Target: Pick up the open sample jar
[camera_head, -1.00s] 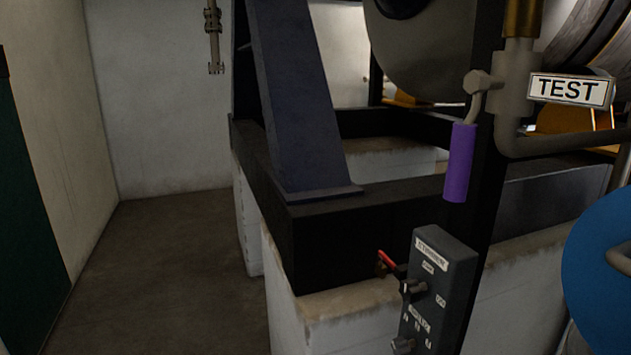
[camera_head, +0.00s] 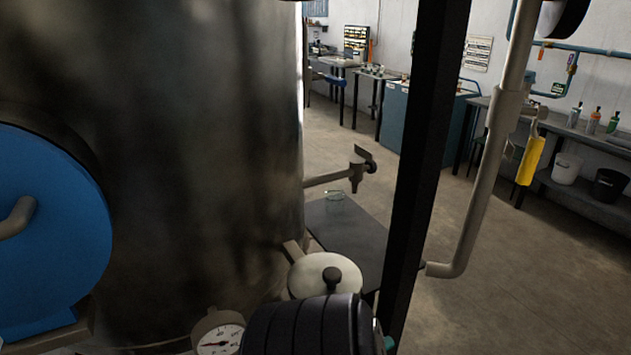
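A small clear glass jar (camera_head: 335,202) stands on a dark grey tabletop (camera_head: 345,238) in the head view, right of the big metal tank. It is small and faint, and what is in it cannot be made out. A tap (camera_head: 358,170) on a pipe from the tank sticks out just above the jar. Neither of my grippers is in view.
The large metal tank (camera_head: 200,130) fills the left, with a blue round cover (camera_head: 45,225). A black post (camera_head: 425,150) and grey pipe (camera_head: 480,190) stand right of the tabletop. Workbenches (camera_head: 430,115) line the back wall. Open floor (camera_head: 490,270) lies at right.

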